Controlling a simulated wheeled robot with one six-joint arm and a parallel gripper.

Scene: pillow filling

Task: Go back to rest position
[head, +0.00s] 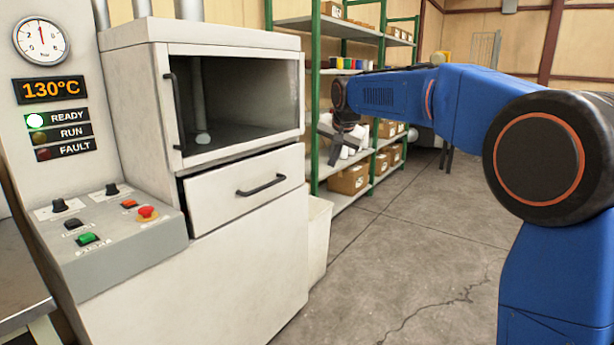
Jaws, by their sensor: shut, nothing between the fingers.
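My blue arm reaches in from the right side of the head view, its forearm roughly level. My gripper (335,147) hangs at its end, in front of the green shelving and to the right of the white machine (250,245). It is shut and empty, apart from the machine. Its fingertips are small and hard to make out against the shelf behind.
The machine has a windowed chamber (240,100), a slightly open drawer (245,190) and a control panel (110,225). The READY lamp (35,121) is lit and the display (50,90) reads 130°C. A pale bin (318,240) stands beside it. The floor (400,270) ahead is clear.

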